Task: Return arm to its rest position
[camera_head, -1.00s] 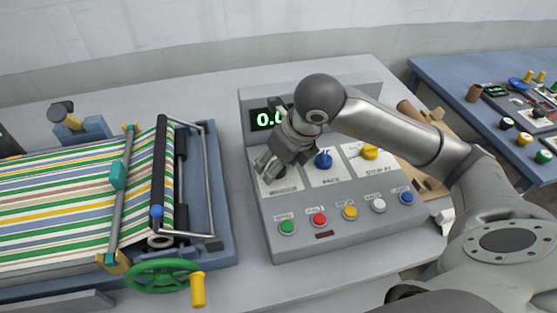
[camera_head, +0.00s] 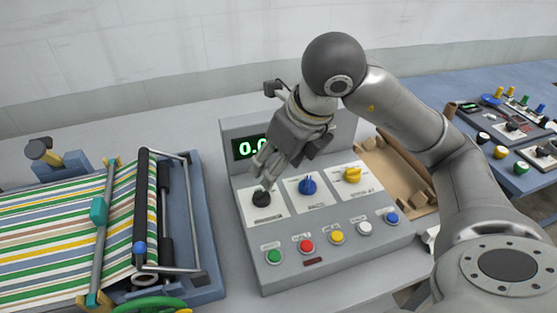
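My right arm comes in from the right, and its gripper (camera_head: 265,172) points down above the control panel (camera_head: 330,258). The two fingers show a narrow gap, with nothing seen between them. Just below the fingertips is the black knob (camera_head: 261,198), and the gripper looks clear of it. A blue knob (camera_head: 307,185) and a yellow knob (camera_head: 352,175) sit to its right on the panel. The green digital display (camera_head: 248,147) is partly hidden behind the gripper. My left gripper is not in view.
Green (camera_head: 273,256), red, yellow, white and blue buttons line the panel's front. The roller press with striped fabric (camera_head: 50,235) stands at the left. A brown tray (camera_head: 395,180) lies behind the panel's right side. A blue table (camera_head: 470,85) with more controls is at the right.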

